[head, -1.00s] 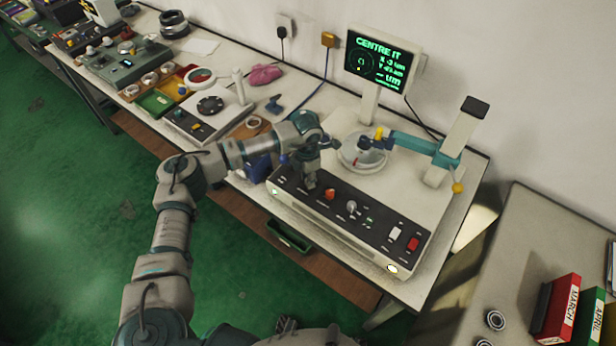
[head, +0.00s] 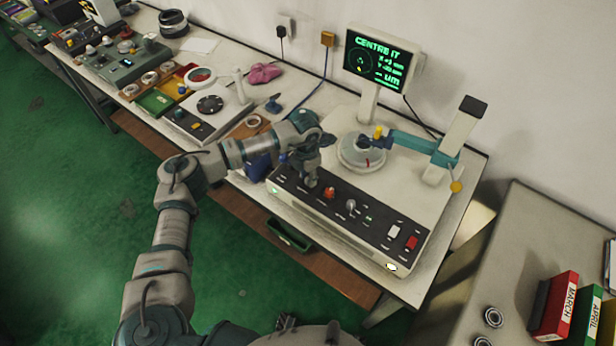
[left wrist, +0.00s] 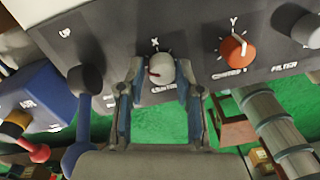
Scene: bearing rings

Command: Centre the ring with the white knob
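The white knob (left wrist: 160,70), marked X, sits on the dark panel of the machine, its red mark pointing left and slightly down. My left gripper (left wrist: 159,80) straddles it, one finger on each side, with a small gap visible. In the head view my left gripper (head: 311,178) points down at the panel and hides the white knob. The ring (head: 364,148) lies on the round table (head: 350,160) of the machine, under the teal probe arm (head: 412,143). The screen (head: 382,58) reads CENTRE IT; its small figures are hard to read. My right gripper is out of view.
The orange Y knob (left wrist: 236,53) is right of the white knob, with a grey filter knob (left wrist: 304,28) beyond. A dark lever with a ball (left wrist: 85,80) stands close to the left finger. A blue container (left wrist: 38,95) is farther left.

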